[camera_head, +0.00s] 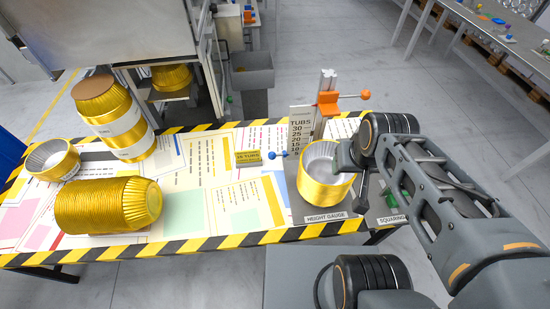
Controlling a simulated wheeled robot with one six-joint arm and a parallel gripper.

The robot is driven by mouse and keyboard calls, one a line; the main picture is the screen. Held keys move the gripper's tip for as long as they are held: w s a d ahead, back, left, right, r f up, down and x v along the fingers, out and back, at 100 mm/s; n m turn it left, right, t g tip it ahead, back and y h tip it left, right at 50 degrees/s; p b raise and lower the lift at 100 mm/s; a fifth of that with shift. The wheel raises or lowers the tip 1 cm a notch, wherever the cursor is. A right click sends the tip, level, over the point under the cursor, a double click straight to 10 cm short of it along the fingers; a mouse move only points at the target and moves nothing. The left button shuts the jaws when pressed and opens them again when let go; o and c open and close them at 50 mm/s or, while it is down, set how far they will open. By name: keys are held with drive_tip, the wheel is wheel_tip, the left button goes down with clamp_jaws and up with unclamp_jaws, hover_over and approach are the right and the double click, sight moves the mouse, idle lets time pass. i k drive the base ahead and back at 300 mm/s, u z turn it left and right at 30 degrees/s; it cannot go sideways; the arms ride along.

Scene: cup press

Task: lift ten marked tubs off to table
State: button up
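A short stack of gold foil tubs (323,190) stands on the height gauge (304,206), with its silver inside facing up. The gauge has a scale board marked TUBS (301,121) and an orange slider with a ball knob (329,101) behind the stack. My gripper (352,170) is at the right rim of this stack, pointing down. The arm hides part of its fingers, so I cannot tell whether they are apart or closed on the rim. A small yellow card reading "10 TUBS" (247,158) stands left of the gauge.
A long stack of gold tubs (105,206) lies on its side at the table's left front. A wrapped upright stack (118,125) and a short open stack (52,160) stand behind it. The press cabinet (110,30) is at the back left. Papers cover the table's middle.

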sight(315, 171)
drive_tip(key=z, duration=0.45)
drive_tip(key=k, duration=1.05)
drive_tip(key=u, duration=0.4)
drive_tip(key=i, duration=0.65)
drive_tip(key=u, duration=0.6)
